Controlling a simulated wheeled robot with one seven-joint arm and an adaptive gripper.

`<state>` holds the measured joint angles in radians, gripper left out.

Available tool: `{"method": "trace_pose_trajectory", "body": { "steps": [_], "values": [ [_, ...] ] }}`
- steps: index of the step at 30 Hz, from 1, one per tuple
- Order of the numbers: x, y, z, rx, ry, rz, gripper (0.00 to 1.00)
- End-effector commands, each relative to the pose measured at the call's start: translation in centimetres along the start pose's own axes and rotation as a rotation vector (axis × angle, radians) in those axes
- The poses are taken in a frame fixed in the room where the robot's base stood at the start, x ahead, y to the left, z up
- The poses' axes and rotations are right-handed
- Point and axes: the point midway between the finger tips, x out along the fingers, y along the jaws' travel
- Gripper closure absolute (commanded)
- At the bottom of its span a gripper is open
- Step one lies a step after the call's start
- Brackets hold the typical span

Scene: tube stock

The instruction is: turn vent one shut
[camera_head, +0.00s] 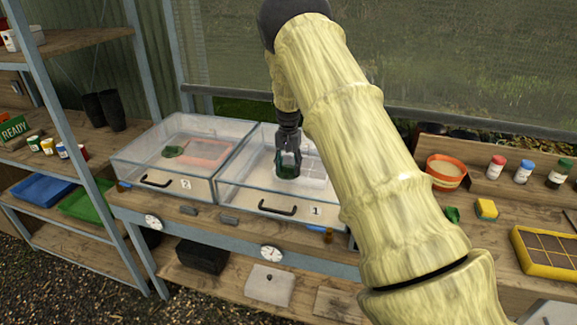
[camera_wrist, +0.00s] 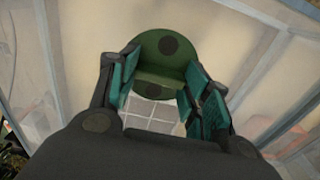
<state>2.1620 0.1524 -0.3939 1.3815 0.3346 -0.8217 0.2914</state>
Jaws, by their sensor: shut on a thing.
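Vent one is a dark green round vent (camera_head: 287,173) on the clear lid of the propagator box marked 1 (camera_head: 228,197). In the wrist view the vent (camera_wrist: 165,45) shows as a green disc with a dark round spot and a raised grip bar across it. My gripper (camera_head: 288,158) points down onto it from above. In the wrist view my gripper's teal-padded fingers (camera_wrist: 158,82) are shut on the bar from both sides. The fingers hide the ends of the bar and part of the disc.
A second clear box marked 2 (camera_head: 130,163), with its own green vent (camera_head: 173,151), stands at left. Two white dials (camera_head: 271,253) sit on the bench front. At right are an orange pot (camera_head: 445,170), several capped jars and a yellow sponge (camera_head: 487,208).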

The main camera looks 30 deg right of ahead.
Motion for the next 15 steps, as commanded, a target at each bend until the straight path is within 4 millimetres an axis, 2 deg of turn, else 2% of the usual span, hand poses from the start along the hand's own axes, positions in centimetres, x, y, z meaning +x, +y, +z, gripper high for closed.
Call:
{"method": "trace_pose_trajectory", "body": {
  "steps": [13,14,15],
  "values": [
    [-0.13,0.02,-0.14,0.010,0.003,-0.001,0.76],
    [-0.13,0.02,-0.14,0.009,0.003,-0.001,0.46],
    [-0.13,0.02,-0.13,0.009,0.003,-0.001,0.39]
  ]
}}
